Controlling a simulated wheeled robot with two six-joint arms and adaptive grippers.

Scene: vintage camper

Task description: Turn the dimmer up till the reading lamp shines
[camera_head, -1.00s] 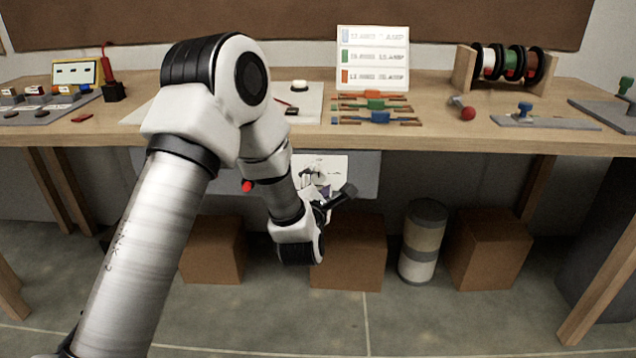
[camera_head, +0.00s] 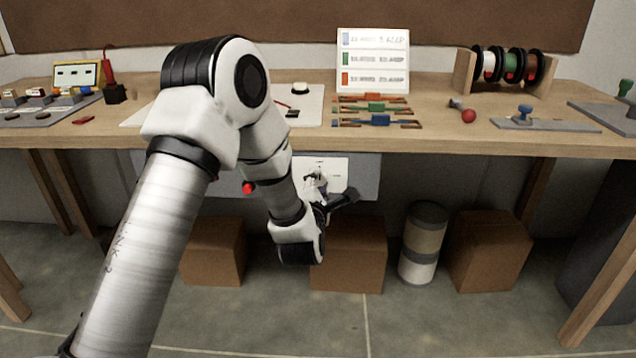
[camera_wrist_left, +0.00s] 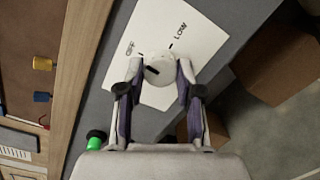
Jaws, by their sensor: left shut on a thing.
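The dimmer is a round, pale knob (camera_wrist_left: 160,68) with a dark pointer mark. It sits on a white plate (camera_head: 337,170) on the grey panel under the bench's front edge; the left wrist view shows the plate (camera_wrist_left: 205,38) with OFF and LOW printed beside tick marks. The pointer is on the OFF side of the knob. My left gripper (camera_wrist_left: 156,84) is shut on the knob, one finger on each side; in the head view it (camera_head: 325,192) is at the plate, partly hidden by my arm. I cannot identify a reading lamp; no lit lamp shows.
A red button (camera_head: 248,188) shows left of the plate, and a green button (camera_wrist_left: 96,138) is near my left gripper. Boxes (camera_head: 349,255) and a striped drum (camera_head: 422,242) stand below. The bench top (camera_head: 440,125) holds fuses, spools and switches.

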